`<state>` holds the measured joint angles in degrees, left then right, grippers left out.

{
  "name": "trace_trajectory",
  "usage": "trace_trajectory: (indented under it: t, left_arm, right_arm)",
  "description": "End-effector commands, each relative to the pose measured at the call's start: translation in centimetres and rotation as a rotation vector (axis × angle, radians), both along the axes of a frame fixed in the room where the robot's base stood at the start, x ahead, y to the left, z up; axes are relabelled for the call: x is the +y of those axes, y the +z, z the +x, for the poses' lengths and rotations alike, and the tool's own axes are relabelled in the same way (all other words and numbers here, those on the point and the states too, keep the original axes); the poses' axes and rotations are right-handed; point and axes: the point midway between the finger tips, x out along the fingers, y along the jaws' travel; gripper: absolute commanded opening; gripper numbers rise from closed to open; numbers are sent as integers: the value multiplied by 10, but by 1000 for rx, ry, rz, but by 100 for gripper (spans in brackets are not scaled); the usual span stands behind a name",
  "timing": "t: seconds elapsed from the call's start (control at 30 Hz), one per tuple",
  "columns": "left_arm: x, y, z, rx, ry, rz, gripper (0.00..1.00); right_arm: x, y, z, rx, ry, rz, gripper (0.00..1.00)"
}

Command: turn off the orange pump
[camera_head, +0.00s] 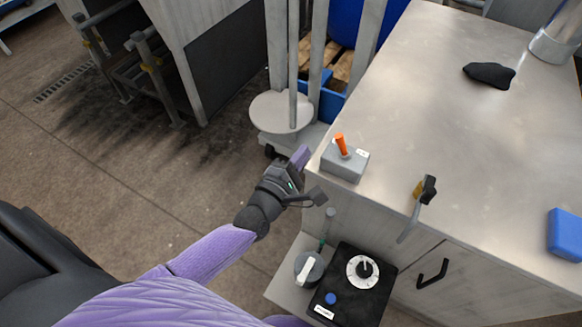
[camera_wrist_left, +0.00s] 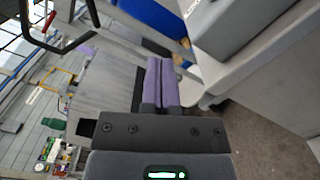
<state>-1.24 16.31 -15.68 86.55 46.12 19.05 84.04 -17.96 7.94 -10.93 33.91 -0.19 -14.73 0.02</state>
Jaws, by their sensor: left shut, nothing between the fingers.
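A grey switch box (camera_head: 345,168) with an upright-leaning orange lever (camera_head: 341,145) sits on the near left corner of the metal table. My left gripper (camera_head: 302,156) is just left of the box, beside the table edge, with its purple fingers shut and empty. The fingers and the orange lever look apart in the head view. In the left wrist view the shut fingers (camera_wrist_left: 162,80) point up the picture, and part of the grey box (camera_wrist_left: 238,22) shows at upper right. The lever is not visible there. My right gripper is not in view.
A black control box (camera_head: 338,306) with a dial and blue button stands low in front of the table (camera_head: 450,110), next to a round grey knob (camera_head: 308,268). A black cloth-like item (camera_head: 490,74) and blue block (camera_head: 566,234) lie on the table. Its middle is clear.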

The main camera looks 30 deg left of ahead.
Motion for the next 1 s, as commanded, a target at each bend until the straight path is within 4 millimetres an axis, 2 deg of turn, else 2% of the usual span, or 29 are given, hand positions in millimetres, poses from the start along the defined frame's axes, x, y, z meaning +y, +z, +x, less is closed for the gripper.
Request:
trace_trajectory:
  t: [0.1,0.2,0.4,1.0]
  left_arm:
    - [-2,-2,25,-2,1,-1,0]
    - [-20,11,25,-2,1,-5,0]
    - [-36,17,28,-1,0,0,0]
    - [-39,20,28,-2,0,43,0]
  right_arm:
    - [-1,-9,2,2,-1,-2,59]
    - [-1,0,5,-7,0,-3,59]
    - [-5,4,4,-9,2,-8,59]
    - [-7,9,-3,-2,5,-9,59]
